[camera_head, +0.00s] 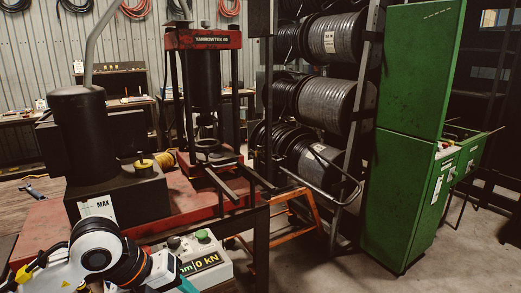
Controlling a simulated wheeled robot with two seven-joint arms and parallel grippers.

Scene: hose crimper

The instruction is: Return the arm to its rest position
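My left arm (97,252), white with black and orange joint rings, comes in from the lower left, low in front of the red press bench. Its far end, a white and teal part (165,268), overlaps the left side of the control box; no fingertips can be made out there. My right arm and gripper do not show. The hose crimper (204,40) is a red-topped press with a black cylinder.
A black pump unit (84,135) stands on the red bench (40,232). Hose reels (335,100) fill a rack behind. A green cabinet (402,190) with an open drawer (462,150) stands right. An orange frame (308,212) is beside the bench. Floor (330,272) at front right is clear.

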